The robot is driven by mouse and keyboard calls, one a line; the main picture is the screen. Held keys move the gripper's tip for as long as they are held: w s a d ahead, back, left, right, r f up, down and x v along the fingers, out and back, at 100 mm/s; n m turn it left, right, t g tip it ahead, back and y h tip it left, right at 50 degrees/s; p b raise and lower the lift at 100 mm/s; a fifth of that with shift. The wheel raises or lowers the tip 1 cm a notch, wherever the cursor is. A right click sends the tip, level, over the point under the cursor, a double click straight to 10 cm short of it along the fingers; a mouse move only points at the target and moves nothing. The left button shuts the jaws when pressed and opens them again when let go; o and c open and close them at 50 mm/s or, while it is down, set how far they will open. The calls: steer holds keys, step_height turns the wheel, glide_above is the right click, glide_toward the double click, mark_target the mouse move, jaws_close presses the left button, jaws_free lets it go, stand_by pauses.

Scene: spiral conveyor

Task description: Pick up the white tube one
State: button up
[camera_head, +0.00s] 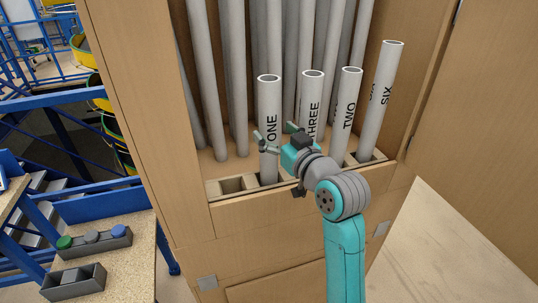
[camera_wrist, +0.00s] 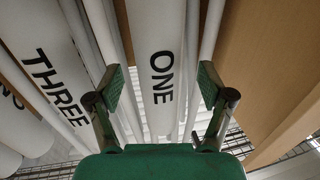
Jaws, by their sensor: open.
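The white tube marked ONE (camera_head: 269,120) stands upright in a slot of the wooden cabinet's front rack in the head view. In the wrist view the tube ONE (camera_wrist: 158,65) runs between the two fingers, its label facing the camera. My gripper (camera_head: 278,131) is open at the tube, with one finger on each side in the head view. In the wrist view my gripper (camera_wrist: 160,85) shows a gap between each finger pad and the tube.
Tubes THREE (camera_head: 311,105), TWO (camera_head: 346,112) and SIX (camera_head: 383,100) stand to the right in the same rack. An empty slot (camera_head: 232,185) is at the left. Grey pipes (camera_head: 235,80) stand behind. The cabinet's side wall (camera_head: 140,90) is close on the left.

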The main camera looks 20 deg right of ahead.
steer(key=shift+w+a, duration=0.2)
steer(key=shift+w, duration=1.4)
jaws_close()
steer(key=shift+r, duration=0.1)
